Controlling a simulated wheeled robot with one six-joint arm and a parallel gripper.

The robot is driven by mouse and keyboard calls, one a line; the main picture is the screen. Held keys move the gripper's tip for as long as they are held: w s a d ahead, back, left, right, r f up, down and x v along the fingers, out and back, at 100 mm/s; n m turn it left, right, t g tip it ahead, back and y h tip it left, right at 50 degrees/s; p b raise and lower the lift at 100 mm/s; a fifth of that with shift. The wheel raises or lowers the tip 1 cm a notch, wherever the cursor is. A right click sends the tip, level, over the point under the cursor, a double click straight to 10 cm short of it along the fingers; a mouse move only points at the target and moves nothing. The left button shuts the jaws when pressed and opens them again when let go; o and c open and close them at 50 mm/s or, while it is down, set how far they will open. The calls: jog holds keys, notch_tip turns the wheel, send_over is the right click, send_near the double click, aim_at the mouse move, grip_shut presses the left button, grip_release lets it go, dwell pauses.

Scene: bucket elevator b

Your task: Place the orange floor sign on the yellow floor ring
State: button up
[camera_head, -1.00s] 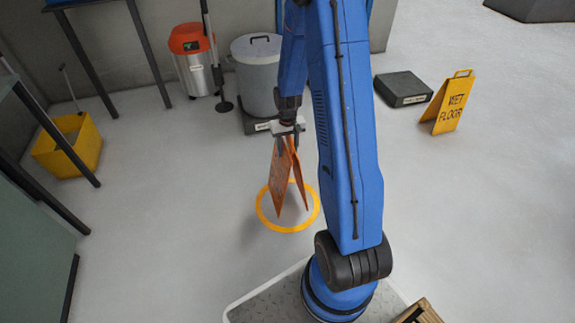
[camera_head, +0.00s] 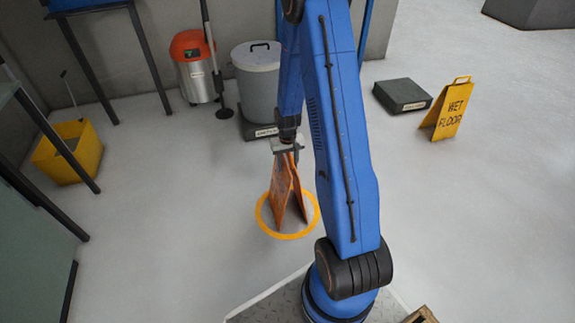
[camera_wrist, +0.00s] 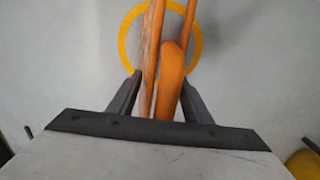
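The orange floor sign (camera_head: 284,192) is an A-shaped folded board, held upright by its top in my gripper (camera_head: 287,148). In the wrist view the sign (camera_wrist: 171,70) runs between the two dark fingers of my gripper (camera_wrist: 160,95), which are close to it on both sides. The yellow floor ring (camera_head: 270,232) lies flat on the floor around the sign's lower end. It also shows in the wrist view (camera_wrist: 127,45) behind the sign. The sign's feet appear inside the ring; I cannot tell whether they touch the floor.
A yellow wet floor sign (camera_head: 452,108) stands at right near a dark block (camera_head: 402,91). A grey bin (camera_head: 257,80), a red-topped can (camera_head: 194,68) and a yellow bucket (camera_head: 68,152) stand behind and left. A table (camera_head: 40,225) is at left. Floor around the ring is clear.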

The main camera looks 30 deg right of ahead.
jog(key=o, duration=0.3)
jog(key=shift+r, duration=0.1)
notch_tip(320, 180, up, 12)
jog(key=shift+r, duration=0.15)
jog(key=s+a+r+n+t, duration=0.1)
jog(key=s+a+r, duration=0.4)
jog(key=r, duration=0.5)
jog(key=s+a+r+n+t, duration=0.1)
jog(key=s+a+r, duration=0.4)
jog(key=r, duration=0.5)
jog(key=s+a+r+t, duration=0.1)
jog(key=s+r, duration=0.3)
jog(key=s, duration=0.6)
jog(key=s+a+r+n+t, duration=0.1)
jog(key=s+a+r, duration=0.3)
jog(key=s, duration=0.6)
jog(key=shift+s+a+t, duration=0.15)
jog(key=shift+a+t, duration=0.15)
jog(key=shift+t, duration=0.1)
